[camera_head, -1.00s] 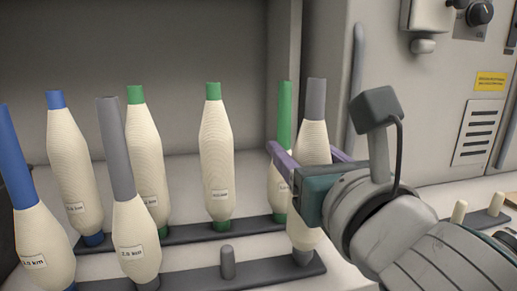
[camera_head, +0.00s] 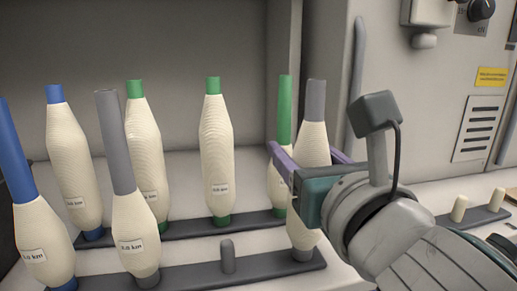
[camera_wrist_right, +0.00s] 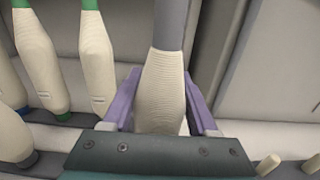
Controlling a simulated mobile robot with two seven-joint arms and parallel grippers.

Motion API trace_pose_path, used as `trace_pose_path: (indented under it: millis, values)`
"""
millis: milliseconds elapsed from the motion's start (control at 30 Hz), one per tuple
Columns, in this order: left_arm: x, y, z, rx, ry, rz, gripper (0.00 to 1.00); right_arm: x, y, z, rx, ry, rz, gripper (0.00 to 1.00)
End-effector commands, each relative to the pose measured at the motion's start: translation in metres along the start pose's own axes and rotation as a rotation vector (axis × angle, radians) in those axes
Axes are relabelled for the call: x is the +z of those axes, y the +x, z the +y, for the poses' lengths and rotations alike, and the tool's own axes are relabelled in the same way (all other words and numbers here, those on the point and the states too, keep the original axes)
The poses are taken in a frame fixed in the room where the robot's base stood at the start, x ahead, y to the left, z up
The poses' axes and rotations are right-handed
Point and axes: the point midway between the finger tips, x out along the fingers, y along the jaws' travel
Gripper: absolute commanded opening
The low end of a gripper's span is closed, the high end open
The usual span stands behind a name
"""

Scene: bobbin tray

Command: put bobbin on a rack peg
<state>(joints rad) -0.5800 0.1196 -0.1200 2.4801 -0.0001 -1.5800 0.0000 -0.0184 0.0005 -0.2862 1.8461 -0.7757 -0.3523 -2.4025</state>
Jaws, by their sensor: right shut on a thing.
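A cream bobbin with a grey tube (camera_head: 311,140) stands upright at the right end of the front rack rail (camera_head: 190,276). My right gripper (camera_head: 305,150) is shut around its body from the right side. In the right wrist view the purple fingers (camera_wrist_right: 160,105) lie on both sides of this bobbin (camera_wrist_right: 162,85); its lower end is hidden by the gripper body. In the head view its grey base meets the rail. A bare grey peg (camera_head: 228,256) stands on the front rail, left of the held bobbin. My left gripper is not in view.
Other bobbins stand close by: a grey-tubed one (camera_head: 135,225), blue-tubed ones (camera_head: 42,240) at left and several green-tubed ones (camera_head: 216,150) on the back rail (camera_head: 185,229). At right, another rail has bare cream pegs (camera_head: 459,209). A machine panel (camera_head: 430,110) rises behind my arm.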

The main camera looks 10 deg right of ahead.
Motion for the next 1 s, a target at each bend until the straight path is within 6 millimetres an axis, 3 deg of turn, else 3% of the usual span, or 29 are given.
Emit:
trace_pose_path:
  millis: [167, 200, 300, 567, 1000]
  values:
    - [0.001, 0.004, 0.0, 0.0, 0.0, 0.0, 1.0, -0.004, 0.0, 0.0, 0.0, -0.001, -0.001, 0.0]
    - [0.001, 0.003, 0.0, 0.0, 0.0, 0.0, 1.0, -0.004, 0.0, 0.0, 0.0, -0.001, -0.001, 0.62]
    - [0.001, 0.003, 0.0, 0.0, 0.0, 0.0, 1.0, -0.003, 0.0, 0.0, 0.0, -0.001, 0.0, 0.71]
    - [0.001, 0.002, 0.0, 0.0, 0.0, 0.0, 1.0, -0.004, -0.001, 0.0, 0.0, 0.0, 0.001, 0.71]
    - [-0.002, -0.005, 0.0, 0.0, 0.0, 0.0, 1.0, -0.004, -0.038, 0.0, 0.0, 0.0, 0.003, 0.71]
